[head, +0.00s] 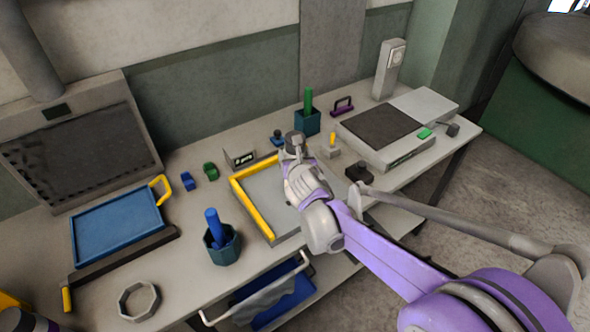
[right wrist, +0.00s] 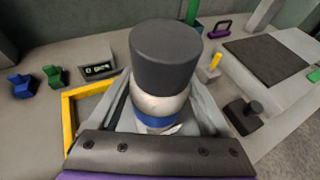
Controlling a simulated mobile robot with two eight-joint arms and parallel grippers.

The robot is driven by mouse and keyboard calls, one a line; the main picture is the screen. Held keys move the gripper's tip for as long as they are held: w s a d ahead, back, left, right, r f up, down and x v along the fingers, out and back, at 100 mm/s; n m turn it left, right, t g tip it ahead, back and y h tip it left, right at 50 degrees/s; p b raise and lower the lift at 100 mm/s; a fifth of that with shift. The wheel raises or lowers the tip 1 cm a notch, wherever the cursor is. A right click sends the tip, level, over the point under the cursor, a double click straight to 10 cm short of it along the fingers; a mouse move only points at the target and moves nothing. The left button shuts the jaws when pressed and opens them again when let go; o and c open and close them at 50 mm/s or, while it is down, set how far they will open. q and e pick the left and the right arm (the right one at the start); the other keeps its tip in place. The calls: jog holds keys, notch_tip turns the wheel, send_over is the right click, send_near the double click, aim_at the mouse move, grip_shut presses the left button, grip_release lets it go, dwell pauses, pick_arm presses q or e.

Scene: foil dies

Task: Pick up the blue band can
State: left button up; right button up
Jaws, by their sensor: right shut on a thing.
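The blue band can (right wrist: 157,106) has a dark grey cap, a pale body and a blue band low down. It fills the middle of the right wrist view, upright between the fingers. My right gripper (right wrist: 160,125) is shut on it. In the head view my right gripper (head: 297,160) is over the yellow-edged tray (head: 252,209), and only the can's dark top (head: 294,138) shows above it. Whether the can touches the tray is hidden. My left gripper does not show.
A teal pot with a blue rod (head: 222,243) stands in front left of the tray. Another pot with a green rod (head: 307,121) stands behind. A blue board with a yellow handle (head: 115,225) lies left. A dark-topped flat unit (head: 385,140) lies right. A pale ring (head: 138,301) is at the front.

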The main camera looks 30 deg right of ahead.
grip_shut()
jog(key=shift+r, duration=0.1)
